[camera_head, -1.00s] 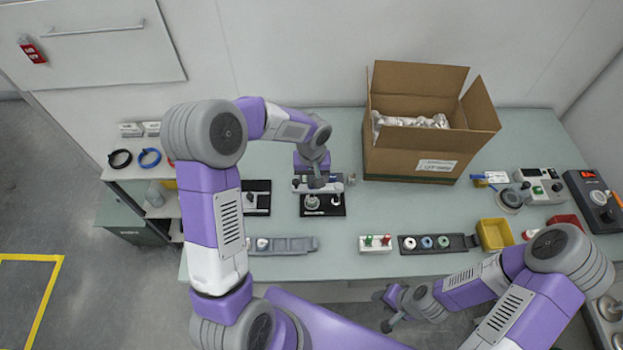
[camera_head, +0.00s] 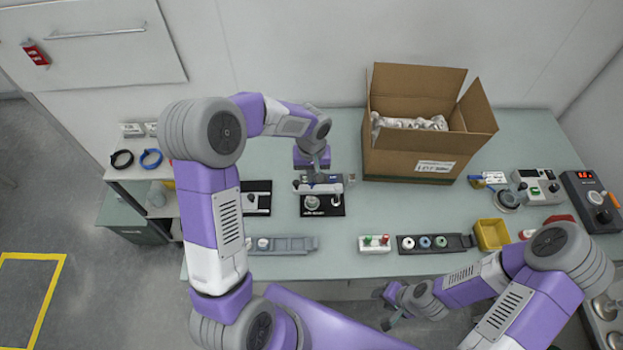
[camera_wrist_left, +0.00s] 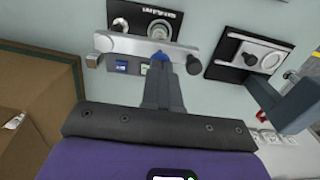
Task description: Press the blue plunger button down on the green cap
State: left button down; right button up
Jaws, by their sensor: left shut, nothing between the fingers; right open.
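A black press fixture (camera_head: 334,209) with a silver crossbar stands on the bench; the crossbar (camera_wrist_left: 184,52) also shows in the left wrist view. My left gripper (camera_head: 318,177) is shut and empty, at the back of the crossbar. I cannot make out a green cap in the fixture. My right gripper (camera_head: 385,308) is open and empty, low in front of the bench.
A second black fixture (camera_head: 258,197) stands left of the first. An open cardboard box (camera_head: 410,162) stands close on the right.

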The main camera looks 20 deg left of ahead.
pick_arm(q)
jog(key=shift+r, duration=0.1)
jog(key=shift+r+p, duration=1.7)
jog(key=shift+r, duration=0.75)
jog(key=shift+f, duration=0.1)
